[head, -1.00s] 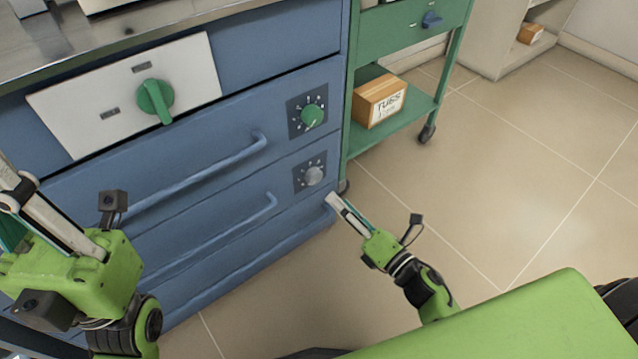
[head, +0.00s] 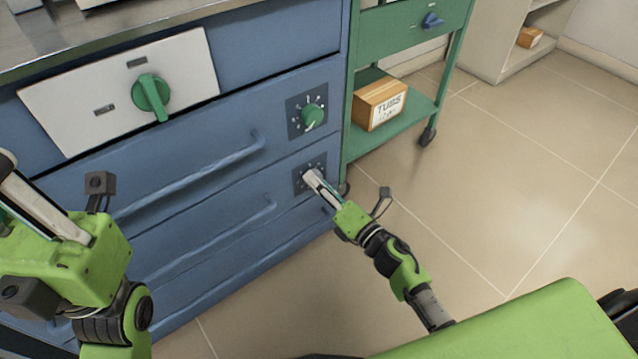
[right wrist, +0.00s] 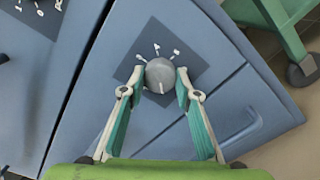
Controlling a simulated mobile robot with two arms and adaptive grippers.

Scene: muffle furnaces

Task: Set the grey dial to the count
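The grey dial (right wrist: 160,75) is a round knob on a dark square plate (right wrist: 187,47) with white marks, on a blue drawer front. In the right wrist view a light pointer line on it points toward the bottom of the picture. My right gripper (right wrist: 154,84) is open, with one fingertip on each side of the dial; I cannot tell whether they touch it. In the head view my right gripper (head: 310,178) covers most of the dial. My left gripper (head: 20,195) is at the left edge, its fingertips partly cut off.
A green dial (head: 312,116) sits on the drawer above. A larger green knob (head: 151,95) is on a white panel. Drawer handles (head: 215,170) stick out to the left. A green cart (head: 400,127) stands right, holding a box (head: 380,104). The floor at right is clear.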

